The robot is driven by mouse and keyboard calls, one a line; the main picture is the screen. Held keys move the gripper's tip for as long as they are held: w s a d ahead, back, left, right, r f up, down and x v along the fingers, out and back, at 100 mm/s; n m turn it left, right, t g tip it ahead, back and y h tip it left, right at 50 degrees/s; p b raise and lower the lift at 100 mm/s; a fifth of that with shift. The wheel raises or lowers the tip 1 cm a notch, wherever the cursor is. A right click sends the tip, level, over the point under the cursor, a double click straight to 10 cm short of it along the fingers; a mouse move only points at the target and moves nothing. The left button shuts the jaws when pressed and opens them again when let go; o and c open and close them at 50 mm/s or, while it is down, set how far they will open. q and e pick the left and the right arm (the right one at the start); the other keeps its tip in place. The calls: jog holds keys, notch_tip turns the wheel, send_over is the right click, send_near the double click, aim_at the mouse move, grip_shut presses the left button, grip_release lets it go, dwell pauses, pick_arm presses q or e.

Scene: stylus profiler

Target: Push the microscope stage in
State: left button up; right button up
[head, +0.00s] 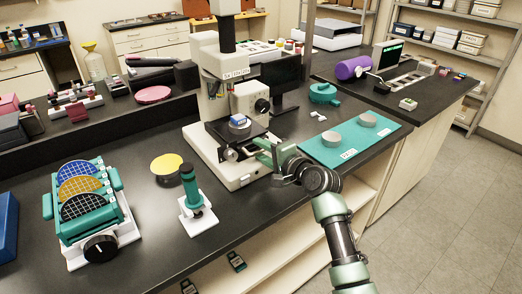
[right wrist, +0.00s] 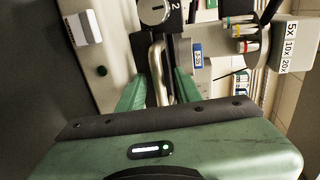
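The white microscope (head: 212,88) stands on the black bench in the middle of the head view. Its dark stage (head: 222,133) sticks out at the front, with a small blue-topped block (head: 239,121) on it. My right gripper (head: 268,150) is at the stage's front right side. In the right wrist view, its two green fingers (right wrist: 159,88) stand close on both sides of a bent metal handle (right wrist: 157,62), which fills most of the narrow gap. The fingers look shut on this handle, though the contact itself is partly hidden. My left gripper is not in view.
A teal mat (head: 322,150) with grey discs lies right of the microscope. A teal stand (head: 197,198), a yellow disc (head: 167,164) and a wafer rack (head: 88,205) stand to the left. Bare bench lies in front of the microscope.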

jog(key=v, duration=0.7)
jog(key=shift+s, duration=0.15)
